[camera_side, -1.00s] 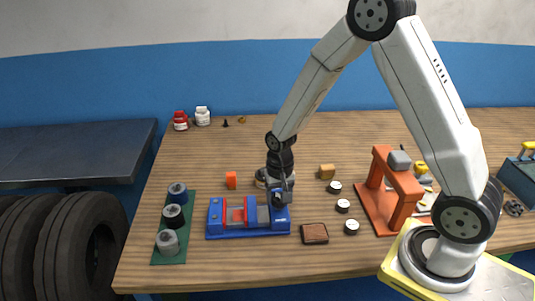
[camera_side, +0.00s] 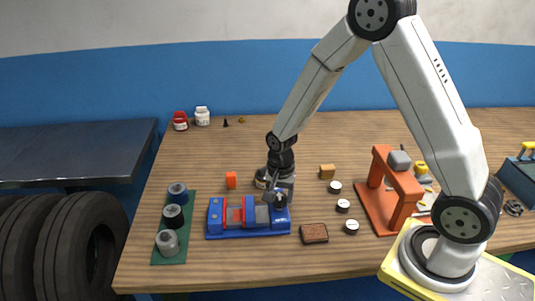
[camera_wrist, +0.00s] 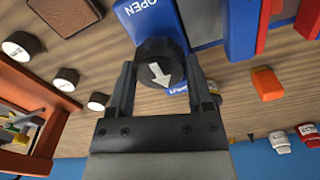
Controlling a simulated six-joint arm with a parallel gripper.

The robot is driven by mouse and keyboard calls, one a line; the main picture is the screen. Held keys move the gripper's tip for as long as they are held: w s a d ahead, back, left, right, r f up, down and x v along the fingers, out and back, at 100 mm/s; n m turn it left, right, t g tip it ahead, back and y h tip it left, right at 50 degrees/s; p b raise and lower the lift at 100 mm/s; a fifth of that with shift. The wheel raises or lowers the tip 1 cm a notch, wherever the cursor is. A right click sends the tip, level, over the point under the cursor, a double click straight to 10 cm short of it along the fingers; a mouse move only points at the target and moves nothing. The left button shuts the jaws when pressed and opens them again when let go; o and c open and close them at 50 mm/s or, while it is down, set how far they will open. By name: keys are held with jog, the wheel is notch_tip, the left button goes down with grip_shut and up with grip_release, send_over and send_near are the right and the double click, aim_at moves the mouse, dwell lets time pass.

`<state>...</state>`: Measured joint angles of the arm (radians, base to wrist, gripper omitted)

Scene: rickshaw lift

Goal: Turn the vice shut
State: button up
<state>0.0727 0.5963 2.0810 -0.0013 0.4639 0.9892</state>
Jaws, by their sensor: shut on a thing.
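The blue vice (camera_side: 215,213) with red-faced jaws stands on the wooden table, left of centre in the side view. In the wrist view a gap shows between its red jaw faces (camera_wrist: 263,25), and a blue part marked OPEN (camera_wrist: 145,12) lies beside the knob. The round black knob (camera_wrist: 160,62) carries a white arrow pointing toward the bottom of the wrist picture, slightly right. My gripper (camera_wrist: 160,72) is shut on this knob, with one finger on each side. In the side view my gripper (camera_side: 280,196) is at the vice's right end and partly hides it.
An orange block (camera_side: 231,180) stands behind the vice. A brown pad (camera_side: 314,233), several black-and-white pucks (camera_side: 343,206) and an orange press frame (camera_side: 404,190) are to the right. A green mat (camera_side: 168,252) with rollers lies left.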

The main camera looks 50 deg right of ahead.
aim_at(282, 198)
jog(key=o, duration=1.3)
jog(key=shift+c, duration=0.2)
jog(key=shift+r, duration=0.1)
jog(key=shift+r, duration=3.85)
jog(key=shift+s+a+r+n, duration=0.2)
jog(key=shift+s+n, duration=0.3)
jog(key=shift+n, duration=0.1)
jog(key=s+a+r+n+t, duration=0.1)
jog(key=s+a+n+t, duration=0.1)
jog(key=s+n, duration=0.7)
jog(key=shift+a+r+n+t, duration=0.2)
jog(key=shift+r+n+t, duration=0.1)
jog(key=shift+n, duration=0.7)
